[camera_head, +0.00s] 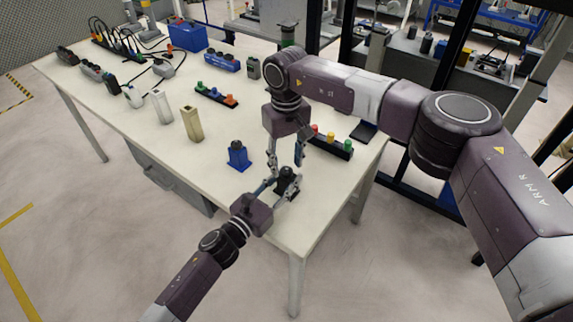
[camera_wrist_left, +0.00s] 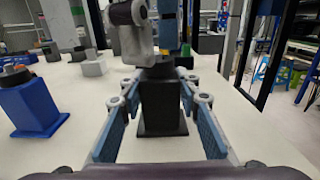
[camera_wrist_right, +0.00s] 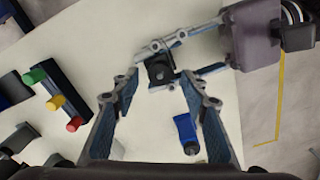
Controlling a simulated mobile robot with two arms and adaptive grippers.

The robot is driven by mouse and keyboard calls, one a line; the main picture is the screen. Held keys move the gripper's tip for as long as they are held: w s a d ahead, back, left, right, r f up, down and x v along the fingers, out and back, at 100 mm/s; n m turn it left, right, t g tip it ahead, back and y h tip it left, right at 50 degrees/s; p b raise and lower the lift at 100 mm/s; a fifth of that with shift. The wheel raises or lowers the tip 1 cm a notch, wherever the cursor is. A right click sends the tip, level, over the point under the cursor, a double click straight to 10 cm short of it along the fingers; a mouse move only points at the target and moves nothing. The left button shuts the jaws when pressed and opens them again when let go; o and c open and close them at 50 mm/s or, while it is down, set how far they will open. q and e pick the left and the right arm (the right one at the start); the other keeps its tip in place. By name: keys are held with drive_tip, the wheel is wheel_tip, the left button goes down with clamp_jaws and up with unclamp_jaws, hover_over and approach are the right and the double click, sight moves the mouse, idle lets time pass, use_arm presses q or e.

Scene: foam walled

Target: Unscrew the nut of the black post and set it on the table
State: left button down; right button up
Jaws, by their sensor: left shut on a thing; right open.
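The black post (camera_head: 287,188) stands upright near the front right corner of the table. It also shows in the left wrist view (camera_wrist_left: 160,108) and from above in the right wrist view (camera_wrist_right: 158,83). A dark round nut (camera_wrist_right: 160,70) sits at its top. My left gripper (camera_head: 284,182) is shut on the black post, one finger on each side. My right gripper (camera_head: 286,162) points down over the post, its open fingers apart on either side of the nut with gaps visible in the right wrist view.
A blue post (camera_head: 238,158) with a dark top stands just left of the black post. A black strip with red, yellow and green knobs (camera_head: 330,145) lies to the right. A brass-coloured block (camera_head: 192,124) stands farther left. The table's front edge is clear.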

wheel_tip(320, 180, up, 3)
drive_tip(key=shift+c, duration=0.5)
drive_tip(key=m, duration=0.5)
drive_tip(key=shift+r, duration=0.2)
drive_tip(key=m, duration=0.5)
drive_tip(key=shift+r+m, duration=0.25)
drive_tip(key=shift+m, duration=0.05)
drive_tip(key=m, duration=0.7)
drive_tip(key=shift+r, duration=0.3)
drive_tip(key=m, duration=0.3)
drive_tip(key=shift+r, duration=0.15)
drive_tip(key=m, duration=0.5)
drive_tip(key=shift+r+m, duration=0.25)
drive_tip(key=shift+m, duration=0.05)
drive_tip(key=m, duration=0.7)
drive_tip(key=shift+r, duration=0.3)
drive_tip(key=m, duration=0.6)
drive_tip(key=shift+r+m, duration=0.2)
drive_tip(key=shift+m, duration=0.1)
drive_tip(key=shift+f, duration=3.95)
